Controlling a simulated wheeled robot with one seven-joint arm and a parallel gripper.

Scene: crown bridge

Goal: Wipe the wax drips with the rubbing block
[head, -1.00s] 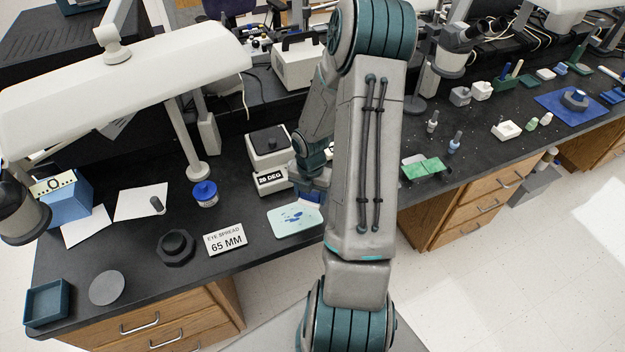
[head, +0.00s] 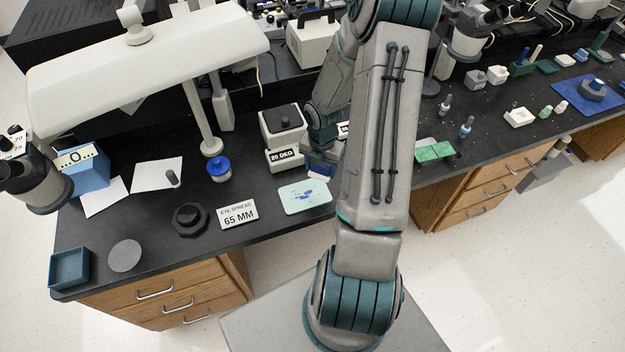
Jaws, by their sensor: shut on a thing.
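A pale mint plate (head: 291,205) lies flat near the front edge of the black bench. Blue wax drips (head: 303,195) are spotted over its middle. My gripper (head: 319,164) is just behind the plate's back right corner, partly hidden by my own arm. It is shut on a small block with a white and blue face (head: 320,172), which looks like the rubbing block. The block is at or just above the plate's back edge; I cannot tell whether it touches.
A "65 MM" card (head: 238,214) and a dark octagonal knob (head: 191,219) stand left of the plate. A "20 DEG" box (head: 284,160) is behind it. A blue-lidded jar (head: 219,169) and a lamp post (head: 208,135) are further left. My arm hides the bench to the right.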

